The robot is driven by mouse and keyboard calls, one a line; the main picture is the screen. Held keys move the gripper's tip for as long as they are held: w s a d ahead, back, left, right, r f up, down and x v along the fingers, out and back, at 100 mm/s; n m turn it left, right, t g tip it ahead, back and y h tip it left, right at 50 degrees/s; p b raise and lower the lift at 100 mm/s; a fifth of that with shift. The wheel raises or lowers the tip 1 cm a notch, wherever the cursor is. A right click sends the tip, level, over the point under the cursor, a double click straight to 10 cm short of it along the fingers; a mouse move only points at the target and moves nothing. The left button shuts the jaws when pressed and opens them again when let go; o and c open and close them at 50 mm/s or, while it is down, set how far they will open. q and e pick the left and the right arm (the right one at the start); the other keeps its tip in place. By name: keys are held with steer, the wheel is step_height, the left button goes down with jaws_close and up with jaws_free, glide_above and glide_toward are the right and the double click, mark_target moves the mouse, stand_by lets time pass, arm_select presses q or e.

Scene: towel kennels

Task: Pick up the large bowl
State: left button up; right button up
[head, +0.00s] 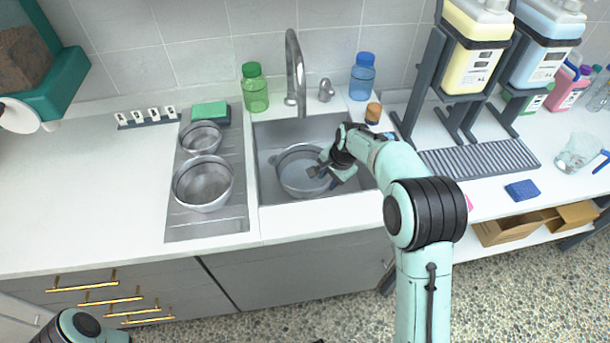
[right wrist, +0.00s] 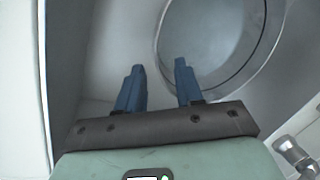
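A large grey metal bowl (head: 292,180) sits in the sink (head: 262,143). In the right wrist view the bowl (right wrist: 208,45) fills the upper right, partly cut off by the frame. My right gripper (head: 322,178) is down in the sink over the bowl's right side. In the right wrist view the two blue fingers of the gripper (right wrist: 159,82) are apart with nothing between them, and the right finger is close to the bowl's rim. Whether it touches cannot be told. My left gripper is out of view; only part of my left arm shows at the lower left.
Two more metal bowls, a medium one (head: 203,184) and a small one (head: 201,138), stand on the drainboard (head: 207,228) left of the sink. The faucet (head: 293,72) rises behind the sink. A green bottle (head: 255,90) and a blue bottle (head: 362,78) stand behind. The left counter is mostly clear.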

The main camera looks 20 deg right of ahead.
mark_target(325, 187)
steer(key=x, duration=0.5)
steer(key=shift+s+a+f, duration=0.1)
steer(key=shift+s+f, duration=0.05)
jaws_close()
